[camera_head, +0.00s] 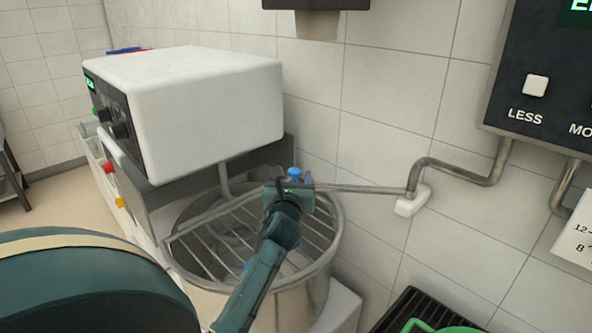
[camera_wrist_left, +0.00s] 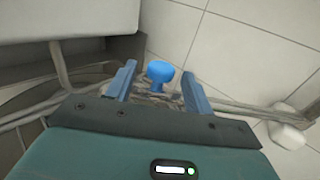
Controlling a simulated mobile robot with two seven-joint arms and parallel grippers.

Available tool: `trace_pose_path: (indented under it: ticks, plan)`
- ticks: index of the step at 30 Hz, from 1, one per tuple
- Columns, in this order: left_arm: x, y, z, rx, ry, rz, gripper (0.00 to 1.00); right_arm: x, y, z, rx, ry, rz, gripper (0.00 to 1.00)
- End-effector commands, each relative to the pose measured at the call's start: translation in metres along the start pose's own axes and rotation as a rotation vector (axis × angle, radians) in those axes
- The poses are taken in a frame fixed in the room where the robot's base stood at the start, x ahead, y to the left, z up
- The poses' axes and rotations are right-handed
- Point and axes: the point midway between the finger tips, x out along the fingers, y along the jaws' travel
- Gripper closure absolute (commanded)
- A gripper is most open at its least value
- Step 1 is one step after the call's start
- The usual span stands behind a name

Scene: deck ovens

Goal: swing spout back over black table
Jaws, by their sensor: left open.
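The metal spout (camera_head: 370,189) comes from the wall on the right and reaches left, so its end is over the mixer bowl (camera_head: 318,290). A blue knob (camera_head: 295,174) stands at the spout's end; it also shows in the left wrist view (camera_wrist_left: 159,72). My left gripper (camera_head: 289,190) is at this end of the spout, open, with the knob between or just beyond its fingers (camera_wrist_left: 158,90). Contact cannot be told. The black table (camera_head: 386,322) with slats shows in part at the bottom edge, right of the bowl. My right gripper is not in view.
The white mixer head (camera_head: 205,100) stands left of the spout, close to my left gripper. A wire guard (camera_head: 195,262) covers the bowl. A white wall bracket (camera_head: 411,202) sits under the spout's bend. A green round thing (camera_head: 430,326) is on the black table.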

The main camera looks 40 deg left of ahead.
Motion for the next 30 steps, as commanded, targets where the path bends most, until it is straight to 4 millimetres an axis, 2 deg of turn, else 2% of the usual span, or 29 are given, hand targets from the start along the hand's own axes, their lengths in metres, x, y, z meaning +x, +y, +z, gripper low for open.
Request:
trace_pose_path:
  ticks: [3, 7, 19, 30]
  plan:
    - [0.021, 0.000, 0.001, -0.001, 0.000, 0.002, 0.48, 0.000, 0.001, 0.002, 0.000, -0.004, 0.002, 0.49]
    - [0.034, 0.000, 0.000, -0.002, 0.000, 0.000, 0.48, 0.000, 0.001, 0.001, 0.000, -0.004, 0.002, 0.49]
    - [0.041, 0.000, 0.000, -0.001, 0.000, -0.001, 0.48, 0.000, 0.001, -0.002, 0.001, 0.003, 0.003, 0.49]
    - [0.041, 0.000, 0.000, -0.001, 0.000, -0.001, 0.78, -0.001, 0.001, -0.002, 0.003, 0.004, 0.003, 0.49]
